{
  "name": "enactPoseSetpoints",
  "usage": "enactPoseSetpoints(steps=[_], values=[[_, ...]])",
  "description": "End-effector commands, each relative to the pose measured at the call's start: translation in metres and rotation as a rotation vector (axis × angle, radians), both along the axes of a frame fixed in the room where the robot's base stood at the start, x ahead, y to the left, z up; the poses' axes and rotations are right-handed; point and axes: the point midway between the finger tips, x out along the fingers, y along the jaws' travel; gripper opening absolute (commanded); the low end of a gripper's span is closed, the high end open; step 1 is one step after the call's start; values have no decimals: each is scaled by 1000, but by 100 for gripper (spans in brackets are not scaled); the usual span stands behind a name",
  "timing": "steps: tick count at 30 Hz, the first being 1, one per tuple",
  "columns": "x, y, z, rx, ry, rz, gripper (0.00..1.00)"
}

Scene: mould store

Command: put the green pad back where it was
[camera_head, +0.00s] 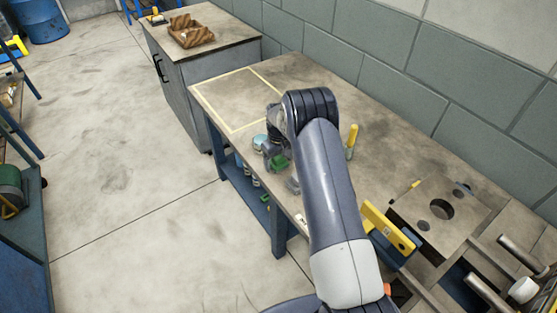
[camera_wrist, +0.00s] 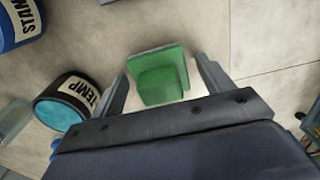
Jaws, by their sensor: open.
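The green pad (camera_wrist: 158,76) is a small block with a raised part, seen in the wrist view between my two fingers. My gripper (camera_wrist: 163,82) is open around it, with a gap on each side. I cannot tell whether the fingers reach down to its height. In the head view the green pad (camera_head: 279,162) shows partly below my gripper (camera_head: 272,152), near the front edge of the workbench (camera_head: 290,75). My wrist and arm hide part of the bench there.
A teal-topped round container (camera_wrist: 62,105) labelled TEMP stands left of the pad. A blue container (camera_wrist: 18,22) with a partly cut-off label is farther left. A pale outlined rectangle (camera_head: 229,103) on the bench is empty.

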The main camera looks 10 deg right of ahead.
Motion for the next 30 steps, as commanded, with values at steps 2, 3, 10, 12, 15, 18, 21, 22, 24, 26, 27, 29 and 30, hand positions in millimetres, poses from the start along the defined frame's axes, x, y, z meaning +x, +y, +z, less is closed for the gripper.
enactPoseSetpoints(steps=[2,3,10,12,15,18,21,22,24,26,27,29,30], values=[[0,0,0,0,0,0,76],[0,0,0,0,0,0,76],[1,0,12,0,-3,0,76],[1,0,23,0,-4,0,76],[1,0,45,0,-5,0,76],[1,0,68,0,-4,0,76],[1,0,88,0,-4,0,76],[1,0,94,0,-4,0,76],[1,0,105,0,-3,0,76],[0,0,112,0,-2,0,76],[0,0,116,0,-2,0,76],[0,0,119,0,0,0,76],[0,0,121,0,0,0,76]])
